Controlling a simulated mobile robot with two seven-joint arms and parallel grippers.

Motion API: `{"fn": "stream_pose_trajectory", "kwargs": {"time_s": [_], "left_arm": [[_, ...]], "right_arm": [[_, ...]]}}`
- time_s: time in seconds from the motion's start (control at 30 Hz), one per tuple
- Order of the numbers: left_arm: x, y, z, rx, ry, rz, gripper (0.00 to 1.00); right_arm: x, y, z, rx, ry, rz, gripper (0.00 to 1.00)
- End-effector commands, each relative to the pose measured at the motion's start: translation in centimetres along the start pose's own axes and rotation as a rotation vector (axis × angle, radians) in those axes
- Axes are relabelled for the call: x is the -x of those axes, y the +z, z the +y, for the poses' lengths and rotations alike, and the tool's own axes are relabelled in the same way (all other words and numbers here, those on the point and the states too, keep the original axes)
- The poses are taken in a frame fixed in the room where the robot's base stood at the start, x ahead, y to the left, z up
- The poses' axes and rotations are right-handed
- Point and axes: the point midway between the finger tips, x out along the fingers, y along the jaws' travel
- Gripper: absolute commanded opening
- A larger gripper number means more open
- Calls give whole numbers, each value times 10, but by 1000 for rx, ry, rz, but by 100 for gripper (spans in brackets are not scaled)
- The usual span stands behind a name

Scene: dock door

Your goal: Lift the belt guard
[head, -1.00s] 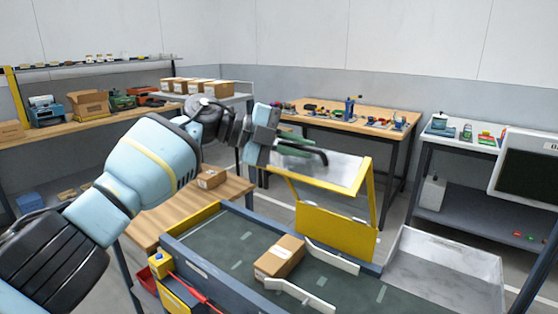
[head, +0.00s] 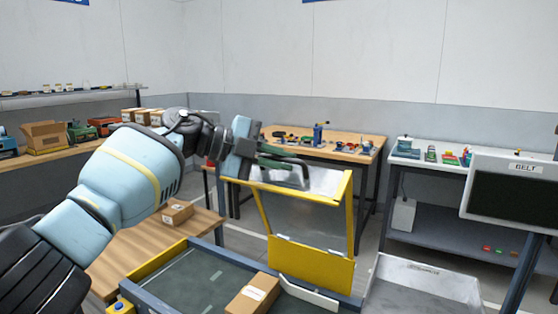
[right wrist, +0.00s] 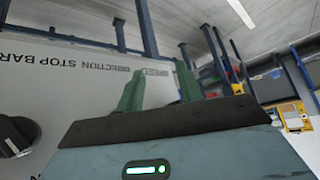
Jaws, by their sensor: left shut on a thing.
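The belt guard, a clear panel in a yellow frame (head: 311,264), stands raised and steeply tilted over the far side of the conveyor in the head view. My left gripper (head: 287,163) is at its upper edge, shut on a dark bar there. The green fingers partly hide the bar and the top of the panel. In the right wrist view, my right gripper (right wrist: 160,92) shows two green fingers apart with nothing between them. It is in front of a pale panel lettered STOP BAR (right wrist: 60,62).
A brown carton (head: 252,296) lies on the green conveyor belt (head: 190,285) beside a white guide rail. A grey bin (head: 425,290) is right of the conveyor. A screen marked BELT (head: 515,190) stands at right. Workbenches (head: 365,138) line the back.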

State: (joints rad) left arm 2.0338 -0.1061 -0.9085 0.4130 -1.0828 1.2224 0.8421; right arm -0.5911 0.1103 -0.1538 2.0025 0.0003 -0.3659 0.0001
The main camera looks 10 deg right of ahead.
Motion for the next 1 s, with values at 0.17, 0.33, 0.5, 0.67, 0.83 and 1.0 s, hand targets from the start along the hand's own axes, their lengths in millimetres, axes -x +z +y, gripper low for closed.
{"fn": "stream_pose_trajectory", "kwargs": {"time_s": [0.17,0.33,0.5,0.67,0.83,1.0], "left_arm": [[0,1,2,3,1,-2,15],[0,1,2,2,2,-2,32],[-1,1,2,2,3,-1,32],[2,1,2,2,3,-2,32],[18,1,0,0,1,-4,32],[45,0,-1,-2,-1,-4,32]], "right_arm": [[2,4,-1,-1,-1,-7,36],[3,6,-1,-2,-2,-12,36],[3,7,-2,-3,-2,-14,36],[4,6,-2,-2,-2,-12,36],[5,0,-1,-1,-1,-3,36],[6,-5,-1,0,0,6,36]]}}
